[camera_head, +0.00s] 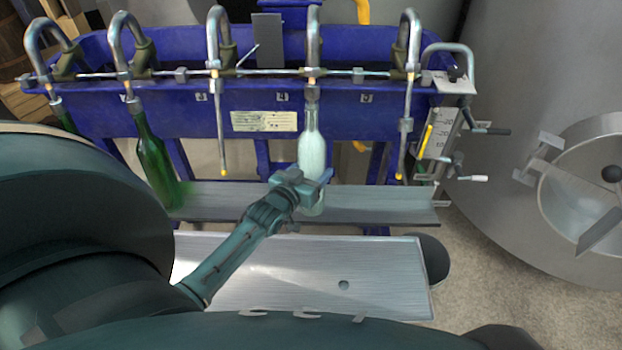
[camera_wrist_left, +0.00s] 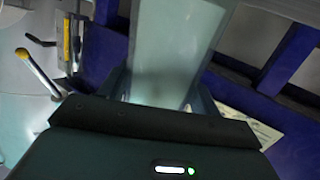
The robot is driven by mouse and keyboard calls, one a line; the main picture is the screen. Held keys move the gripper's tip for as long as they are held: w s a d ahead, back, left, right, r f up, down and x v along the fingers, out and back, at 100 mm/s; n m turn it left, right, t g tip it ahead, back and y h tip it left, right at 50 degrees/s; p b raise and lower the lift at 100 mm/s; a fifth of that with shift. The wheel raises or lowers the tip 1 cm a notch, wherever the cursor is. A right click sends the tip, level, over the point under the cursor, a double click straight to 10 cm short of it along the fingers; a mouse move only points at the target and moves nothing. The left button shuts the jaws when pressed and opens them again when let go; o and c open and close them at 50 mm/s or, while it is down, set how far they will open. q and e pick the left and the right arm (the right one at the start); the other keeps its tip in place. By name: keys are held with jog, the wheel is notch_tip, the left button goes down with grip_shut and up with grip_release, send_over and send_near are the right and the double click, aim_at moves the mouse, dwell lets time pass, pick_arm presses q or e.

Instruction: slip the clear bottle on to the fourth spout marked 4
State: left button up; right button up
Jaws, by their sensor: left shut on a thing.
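The clear bottle (camera_head: 312,150) stands about upright below the fourth spout (camera_head: 313,45), with label 4 (camera_head: 282,98) on the blue trough just left of it. The bottle's mouth is close under the spout's grey fitting, and the thin filling tube appears to run inside the neck. My left gripper (camera_head: 308,186) is shut on the lower body of the bottle. The bottle fills the space between the fingers in the left wrist view (camera_wrist_left: 172,50). Its foot is near the metal shelf (camera_head: 390,204); I cannot tell if it touches. My right gripper is not in view.
A green bottle (camera_head: 155,160) hangs tilted on the second spout, and another green bottle (camera_head: 64,117) is partly hidden at far left. The third spout (camera_head: 222,130) and fifth spout (camera_head: 404,140) have bare tubes beside the clear bottle. A steel tray (camera_head: 380,275) lies below the shelf.

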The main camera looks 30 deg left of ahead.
pick_arm(q)
jog(key=shift+w+a+f+b, duration=0.25)
jog(key=shift+w+b, duration=0.2)
jog(key=shift+b, duration=0.1)
jog(key=shift+w+a+t, duration=0.15)
jog(key=shift+w+t, duration=0.05)
jog(key=shift+t, duration=0.1)
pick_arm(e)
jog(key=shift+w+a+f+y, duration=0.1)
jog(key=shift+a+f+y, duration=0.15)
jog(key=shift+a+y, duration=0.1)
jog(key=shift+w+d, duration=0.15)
